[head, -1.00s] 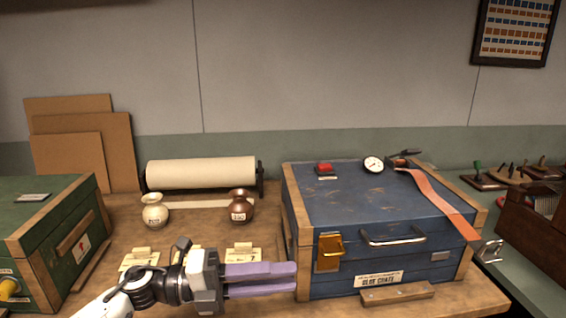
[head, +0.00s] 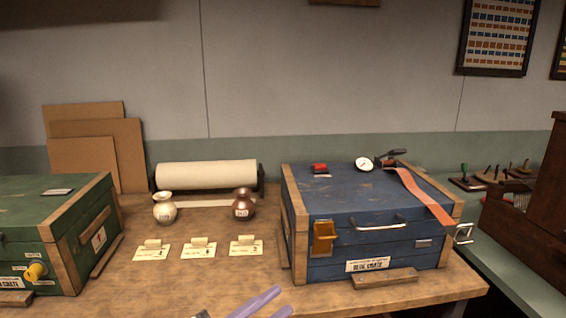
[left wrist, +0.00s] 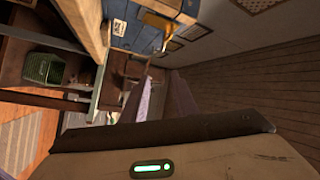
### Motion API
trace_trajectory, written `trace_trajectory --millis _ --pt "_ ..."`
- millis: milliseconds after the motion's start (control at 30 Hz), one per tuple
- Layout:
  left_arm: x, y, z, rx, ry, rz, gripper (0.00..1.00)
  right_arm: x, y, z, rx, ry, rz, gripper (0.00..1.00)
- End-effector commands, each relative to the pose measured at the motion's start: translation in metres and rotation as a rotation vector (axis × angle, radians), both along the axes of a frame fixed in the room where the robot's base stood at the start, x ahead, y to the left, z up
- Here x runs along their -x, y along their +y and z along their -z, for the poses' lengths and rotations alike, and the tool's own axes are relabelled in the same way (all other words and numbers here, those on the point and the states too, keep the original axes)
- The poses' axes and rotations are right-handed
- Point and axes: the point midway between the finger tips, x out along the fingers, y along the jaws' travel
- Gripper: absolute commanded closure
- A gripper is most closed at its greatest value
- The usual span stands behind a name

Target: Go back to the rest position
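My left gripper (head: 286,299) shows only its purple fingers at the bottom edge of the head view. They are apart with nothing seen between them. In the left wrist view the two fingers (left wrist: 164,97) also show a gap. The gripper is in front of the table, short of the blue crate (head: 350,200), and touches nothing that I can see. My right gripper is in neither view.
A green crate (head: 28,222) stands at the left. An orange strap (head: 424,196) lies over the blue crate's lid. The wooden table's (head: 160,290) front middle is clear.

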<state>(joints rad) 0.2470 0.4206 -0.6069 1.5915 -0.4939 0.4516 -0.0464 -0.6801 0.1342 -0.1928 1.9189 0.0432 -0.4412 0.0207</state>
Motion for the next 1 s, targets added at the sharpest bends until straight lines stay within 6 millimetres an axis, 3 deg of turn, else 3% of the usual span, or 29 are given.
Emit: trace_trajectory --millis 167,233,400,500,600,700,800,1000 --pt "0.02 0.043 0.084 0.206 0.427 -0.267 0.74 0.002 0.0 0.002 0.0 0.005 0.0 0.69" --pt "0.039 0.065 0.126 0.274 0.616 -0.383 0.74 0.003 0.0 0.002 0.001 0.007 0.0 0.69" --pt "0.113 0.11 0.22 0.386 1.028 -0.623 0.74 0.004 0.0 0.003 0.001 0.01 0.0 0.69" --pt "0.16 0.127 0.259 0.424 1.216 -0.726 0.74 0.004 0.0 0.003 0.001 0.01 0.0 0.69" --pt "0.199 0.138 0.283 0.447 1.351 -0.8 0.74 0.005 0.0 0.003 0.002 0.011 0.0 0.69" --pt "0.224 0.143 0.296 0.459 1.432 -0.843 0.74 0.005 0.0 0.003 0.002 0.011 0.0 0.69" --pt "0.234 0.146 0.301 0.463 1.466 -0.862 0.74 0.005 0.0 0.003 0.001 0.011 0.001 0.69" --pt "0.236 0.146 0.302 0.463 1.471 -0.864 0.74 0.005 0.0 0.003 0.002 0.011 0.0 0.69"
